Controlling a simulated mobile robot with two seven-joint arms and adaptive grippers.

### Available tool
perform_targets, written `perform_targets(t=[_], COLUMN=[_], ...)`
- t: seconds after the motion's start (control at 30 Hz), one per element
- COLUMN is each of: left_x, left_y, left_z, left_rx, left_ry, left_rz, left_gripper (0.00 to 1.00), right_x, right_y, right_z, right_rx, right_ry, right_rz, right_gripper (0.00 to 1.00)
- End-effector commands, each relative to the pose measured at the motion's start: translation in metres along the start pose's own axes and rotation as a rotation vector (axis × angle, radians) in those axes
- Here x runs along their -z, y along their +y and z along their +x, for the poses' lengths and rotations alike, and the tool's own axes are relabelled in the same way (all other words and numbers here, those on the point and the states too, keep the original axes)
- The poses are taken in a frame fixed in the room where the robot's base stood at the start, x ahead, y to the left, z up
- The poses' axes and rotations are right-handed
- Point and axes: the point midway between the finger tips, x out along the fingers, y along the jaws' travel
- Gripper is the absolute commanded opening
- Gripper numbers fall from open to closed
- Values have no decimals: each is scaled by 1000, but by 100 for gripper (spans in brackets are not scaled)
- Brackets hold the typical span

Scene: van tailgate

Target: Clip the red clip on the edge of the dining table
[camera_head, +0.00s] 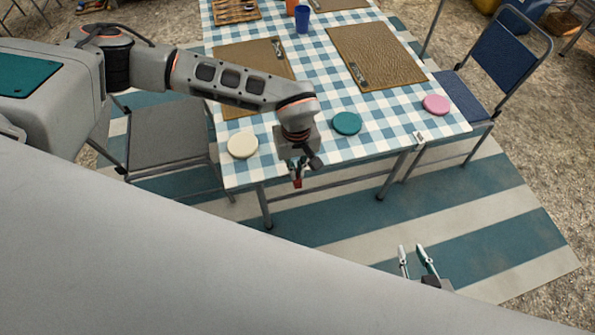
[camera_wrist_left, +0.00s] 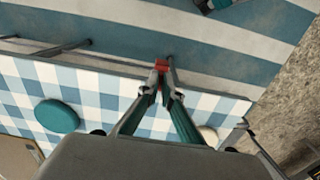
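The dining table (camera_head: 395,140) has a blue and white checked cloth, and its near edge also crosses the left wrist view (camera_wrist_left: 85,68). My left gripper (camera_head: 297,178) hangs just off this near edge, between the cream and teal discs. Its fingers come together on the small red clip (camera_wrist_left: 161,65), which also shows at the fingertips in the head view (camera_head: 297,184). In the left wrist view the clip appears just outside the edge; I cannot tell whether it touches the cloth. My right gripper (camera_head: 412,262) is open and empty, low at the right, apart from the table.
On the table lie a cream disc (camera_head: 243,145), a teal disc (camera_head: 347,123), a pink disc (camera_head: 436,105), brown mats (camera_head: 385,60) and a blue cup (camera_head: 302,18). A whitish clip (camera_head: 419,137) sits on the near edge. Chairs (camera_head: 505,60) stand left and right.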

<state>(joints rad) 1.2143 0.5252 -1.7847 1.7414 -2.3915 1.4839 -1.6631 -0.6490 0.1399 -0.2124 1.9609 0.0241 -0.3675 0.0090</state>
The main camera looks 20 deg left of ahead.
Motion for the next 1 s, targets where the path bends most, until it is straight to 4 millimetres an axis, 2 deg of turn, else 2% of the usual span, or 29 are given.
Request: perform_targets(t=[0.5, 1.0], left_x=[4, 17], left_y=[0, 0], left_z=[0, 0], left_rx=[0, 0], left_ry=[1, 1], left_rz=[0, 0], left_gripper=[0, 0], right_x=[-2, -2], right_y=[0, 0], right_z=[1, 2], right_rx=[1, 0], right_ry=[-1, 2], right_rz=[0, 0], right_gripper=[24, 24])
